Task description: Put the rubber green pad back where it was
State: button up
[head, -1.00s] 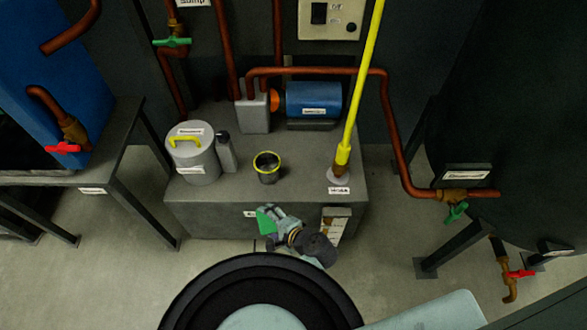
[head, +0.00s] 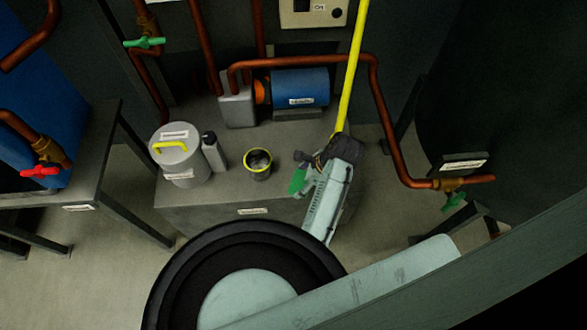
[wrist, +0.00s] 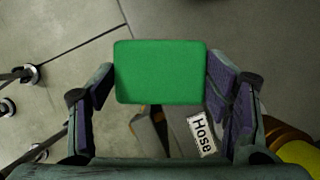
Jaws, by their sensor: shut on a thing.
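The green rubber pad (wrist: 160,72) is a flat rounded rectangle between the fingers of my gripper (wrist: 160,88) in the wrist view. My gripper is shut on it, with a dark finger at each side. In the head view the green pad (head: 297,181) shows as a small slanted patch at the left of my gripper (head: 304,172). The gripper is above the right part of the grey bench (head: 225,190), right of the small yellow-rimmed cup (head: 258,172). My arm hides the bench's right front.
A lidded grey can (head: 180,160) with a yellow handle and a small grey bottle (head: 213,152) stand left of the cup. A blue motor (head: 300,88) is behind. A yellow hose (head: 352,70) rises close to my gripper. A "Hose" label (wrist: 201,133) shows in the wrist view.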

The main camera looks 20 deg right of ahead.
jog(key=w, duration=0.6)
jog(key=shift+w+a+f+p, duration=0.15)
jog(key=shift+a+f+p, duration=0.1)
jog(key=shift+f+p, duration=0.05)
jog(key=shift+w+f+p, duration=0.1)
jog(key=shift+f+p, duration=0.2)
jog(key=shift+f, duration=1.5)
jog(key=o, duration=1)
jog(key=v, duration=1.2)
